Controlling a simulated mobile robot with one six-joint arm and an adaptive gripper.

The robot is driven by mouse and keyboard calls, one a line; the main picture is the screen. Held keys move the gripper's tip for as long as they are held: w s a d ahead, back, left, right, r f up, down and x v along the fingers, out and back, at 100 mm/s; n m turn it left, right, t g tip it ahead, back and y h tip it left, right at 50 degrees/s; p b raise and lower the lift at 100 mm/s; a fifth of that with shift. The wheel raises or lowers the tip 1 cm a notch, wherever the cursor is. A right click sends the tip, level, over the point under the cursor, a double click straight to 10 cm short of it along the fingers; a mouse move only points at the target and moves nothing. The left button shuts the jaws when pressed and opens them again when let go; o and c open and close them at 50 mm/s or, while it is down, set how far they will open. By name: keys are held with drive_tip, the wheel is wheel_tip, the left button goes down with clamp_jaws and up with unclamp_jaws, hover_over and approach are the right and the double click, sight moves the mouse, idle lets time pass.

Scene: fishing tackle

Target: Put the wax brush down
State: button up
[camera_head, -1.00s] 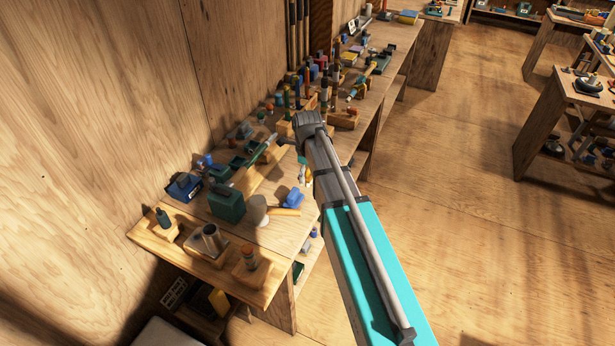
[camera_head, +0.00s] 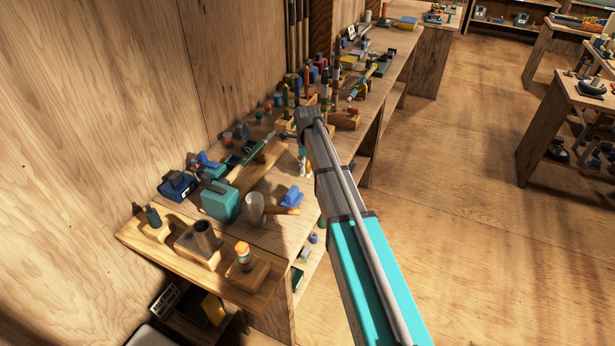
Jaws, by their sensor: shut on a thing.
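My arm reaches up from the lower right over the bench's front edge, and its bend hides part of the bench. I cannot make out my gripper; the far end of the arm is hidden behind the nearer link. I cannot make out the wax brush. A wooden handle (camera_head: 284,211) lies on the workbench (camera_head: 228,242) beside a pale cup-like thing (camera_head: 255,209); I cannot tell whether they are joined.
A teal box (camera_head: 221,203), a blue item (camera_head: 292,196) and a dark-blue box (camera_head: 177,186) stand nearby. Wooden blocks holding small items line the near end, including a dark cup (camera_head: 205,238). Bare bench shows between them. The floor (camera_head: 455,230) to the right is open.

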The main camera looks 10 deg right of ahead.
sight(307, 171)
drive_tip(key=shift+w+f, duration=0.1)
drive_tip(key=shift+w, duration=0.05)
drive_tip(key=shift+w+d+f+b, duration=0.1)
drive_tip(key=shift+w+f+b, duration=0.3)
drive_tip(key=shift+f+b, duration=1.6)
drive_tip(key=shift+f, duration=0.05)
drive_tip(key=shift+f, duration=0.1)
drive_tip(key=o, duration=0.7)
wheel_tip(307, 171, up, 12)
drive_tip(key=p, duration=1.2)
drive_tip(key=shift+s, duration=0.15)
